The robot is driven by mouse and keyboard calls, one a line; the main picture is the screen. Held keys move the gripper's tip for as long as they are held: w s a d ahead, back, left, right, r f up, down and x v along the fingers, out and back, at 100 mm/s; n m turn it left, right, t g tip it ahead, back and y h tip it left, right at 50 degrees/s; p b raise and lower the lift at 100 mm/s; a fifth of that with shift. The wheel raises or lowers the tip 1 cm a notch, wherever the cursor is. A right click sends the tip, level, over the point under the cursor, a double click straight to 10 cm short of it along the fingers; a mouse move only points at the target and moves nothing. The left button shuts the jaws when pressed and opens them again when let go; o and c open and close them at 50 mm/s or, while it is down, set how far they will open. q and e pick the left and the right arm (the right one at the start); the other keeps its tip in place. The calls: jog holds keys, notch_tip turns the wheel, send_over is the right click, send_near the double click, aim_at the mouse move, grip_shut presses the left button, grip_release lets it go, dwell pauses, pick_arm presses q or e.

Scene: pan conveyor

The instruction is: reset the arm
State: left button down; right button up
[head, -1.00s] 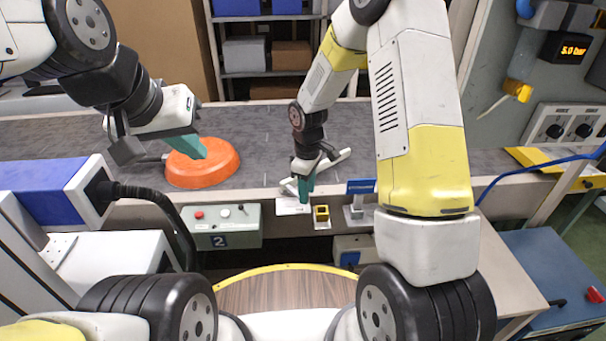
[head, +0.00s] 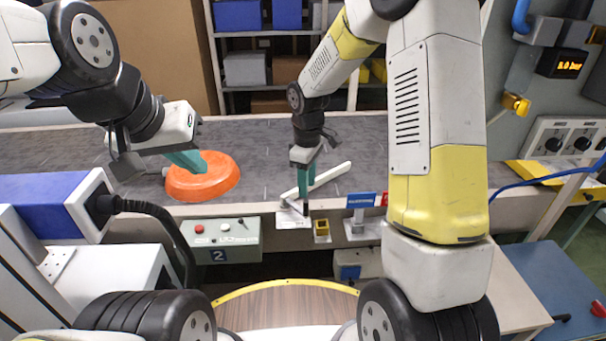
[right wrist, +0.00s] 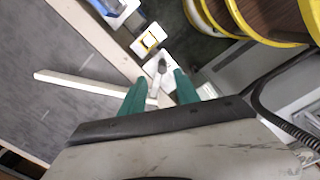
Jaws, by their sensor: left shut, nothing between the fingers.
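The orange pan (head: 215,180) lies on the grey conveyor belt at the left of the head view. My left gripper (head: 192,162) is shut and empty, and its teal fingertips overlap the pan's far left part in the picture. I cannot tell if they touch it. My right gripper (head: 305,187) points down at the belt's near edge, beside a white bar (head: 332,174). In the right wrist view its teal fingers (right wrist: 160,90) are apart, with a small grey knob (right wrist: 162,67) and the bar's end seen beyond the gap.
A control box marked 2 (head: 225,240) hangs on the belt's near side. A shelf with bins (head: 245,70) is behind the belt. The middle of the belt is bare.

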jog(key=s+d+r+m+t, duration=0.2)
jog(key=s+d+r+m, duration=0.15)
jog(key=r, duration=0.65)
jog(key=s+d+r+m+t+y, duration=0.1)
jog(key=s+r+m, duration=0.3)
jog(key=s, duration=0.5)
jog(key=s+d+r+m+t+y, duration=0.1)
jog(key=s+d+r+m+t, duration=0.2)
jog(key=s+r, duration=0.4)
jog(key=shift+s+d+r+m, duration=0.2)
jog(key=shift+s+r+m, duration=0.1)
jog(key=shift+s+m, duration=0.5)
